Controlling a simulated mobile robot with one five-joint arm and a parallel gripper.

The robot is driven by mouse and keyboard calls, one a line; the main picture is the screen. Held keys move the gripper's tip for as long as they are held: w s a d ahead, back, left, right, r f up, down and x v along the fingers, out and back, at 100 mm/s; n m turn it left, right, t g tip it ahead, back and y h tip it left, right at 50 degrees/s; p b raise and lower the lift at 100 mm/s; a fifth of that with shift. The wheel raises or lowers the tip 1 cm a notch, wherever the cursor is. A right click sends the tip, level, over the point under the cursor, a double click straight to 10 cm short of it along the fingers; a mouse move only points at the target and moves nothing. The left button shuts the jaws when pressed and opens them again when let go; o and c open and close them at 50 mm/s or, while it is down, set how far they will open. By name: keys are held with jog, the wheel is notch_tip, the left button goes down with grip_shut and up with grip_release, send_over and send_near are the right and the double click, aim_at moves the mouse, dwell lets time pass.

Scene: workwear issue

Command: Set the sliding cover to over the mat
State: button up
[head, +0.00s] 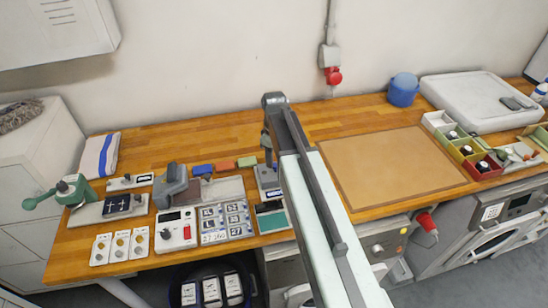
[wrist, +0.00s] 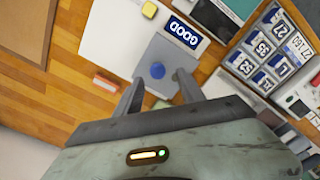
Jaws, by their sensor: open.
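A flat grey plate with a round blue knob (wrist: 157,70), which looks like the sliding cover, lies over part of a white panel (wrist: 110,35) in the wrist view. A blue label reading GOOD (wrist: 185,33) is beside it. My gripper (wrist: 160,92) is open, with one finger on each side of the plate's near part and the knob just beyond the fingertips. Contact cannot be told. In the head view, my arm hides most of this spot. A large brown mat (head: 390,165) lies on the bench to the right; its corner also shows in the wrist view (wrist: 22,28).
Left of the arm are small coloured blocks (head: 225,166), a numbered key panel (head: 225,222), a white control box (head: 176,229) and a green clamp-like tool (head: 60,192). Right of the mat are small bins (head: 463,150) and a white tray (head: 475,100). A blue cup (head: 403,90) stands behind.

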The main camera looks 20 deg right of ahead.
notch_tip(320, 180, up, 5)
jog(key=p, duration=0.3)
jog(key=shift+p, duration=0.3)
jog(key=shift+f, duration=0.1)
jog(key=shift+f, duration=0.1)
